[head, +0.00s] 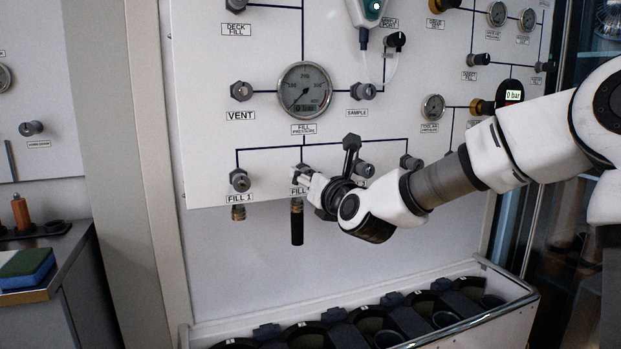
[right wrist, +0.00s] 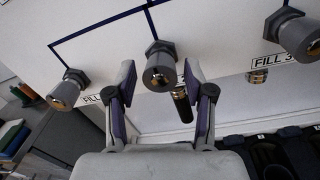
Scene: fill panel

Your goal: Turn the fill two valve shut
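The fill two valve (right wrist: 160,70) is a grey knob with a brass-coloured centre, the middle one of three in the right wrist view. My right gripper (right wrist: 160,88) is open, with one finger on each side of this knob and a visible gap on both sides. In the head view my right gripper (head: 302,175) is at the panel over the fill two position. My left gripper is not in view.
The fill one valve (head: 239,180) is to the left on the white panel (head: 215,130); another valve (head: 365,170) is close to the right of my gripper. A dark hose end (head: 297,222) hangs below fill two.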

